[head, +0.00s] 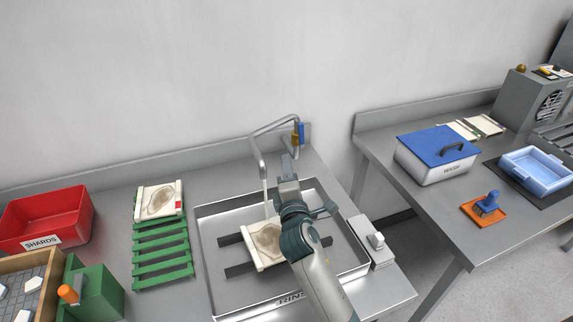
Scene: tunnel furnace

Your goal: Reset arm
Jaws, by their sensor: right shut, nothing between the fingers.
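My right arm reaches in from the bottom over the metal rinse basin (203,250). My right gripper (286,164) points away from me, close to the bent faucet pipe (262,150) and the blue lever (301,132) behind the basin. It is shut and empty; I cannot tell whether it touches the pipe. A pale tile with a brown patch (264,243) lies on dark bars in the basin, partly hidden by my arm. My left gripper is not in view.
A green slatted rack (162,255) holds a similar tile (158,201). A red SHARDS bin (45,218) stands left. A small metal box (372,242) sits right of the basin. The right table holds a blue-lidded box (437,156), blue tray (537,170) and brush (488,202) on an orange plate.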

